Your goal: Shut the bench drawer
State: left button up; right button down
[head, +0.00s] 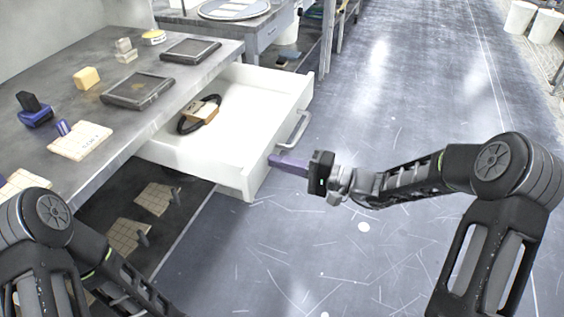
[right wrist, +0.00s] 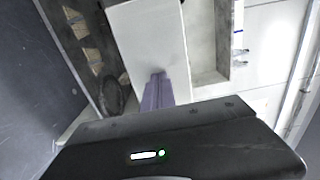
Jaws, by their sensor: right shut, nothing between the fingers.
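The white bench drawer (head: 265,88) stands pulled out from the grey bench in the head view. Its front panel (head: 257,180) carries a grey bar handle (head: 293,131). A black loop with a tan block (head: 204,113) lies inside the drawer. My right gripper (head: 274,160) has its purple fingers shut and empty. Their tips are at the front panel, near the handle's lower end; I cannot tell whether they touch it. In the right wrist view the shut fingers (right wrist: 158,78) overlap a pale surface. My left gripper is out of view; only its arm shows at lower left.
The bench top (head: 95,60) holds two dark trays, a yellow block (head: 87,78), and blue and beige items. Tan pieces (head: 158,197) lie below the bench. The floor right of the drawer is open. Another bench (head: 265,35) stands behind.

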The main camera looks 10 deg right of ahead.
aim_at(217, 155)
jog(key=b+x, duration=0.3)
jog(key=x, duration=0.3)
jog(key=b+x, duration=0.4)
jog(key=x, duration=0.2)
jog(key=b+x, duration=0.3)
jog(key=x, duration=0.3)
jog(key=shift+f+b, duration=0.35)
jog(key=b+x, duration=0.1)
jog(key=x, duration=0.2)
jog(key=b+x, duration=0.1)
jog(key=x, duration=0.2)
jog(key=b+x, duration=0.1)
jog(key=x, duration=0.2)
jog(key=shift+r, duration=0.3)
jog(key=shift+w+a+r, duration=0.1)
jog(key=shift+r, duration=0.2)
jog(key=shift+r, duration=0.15)
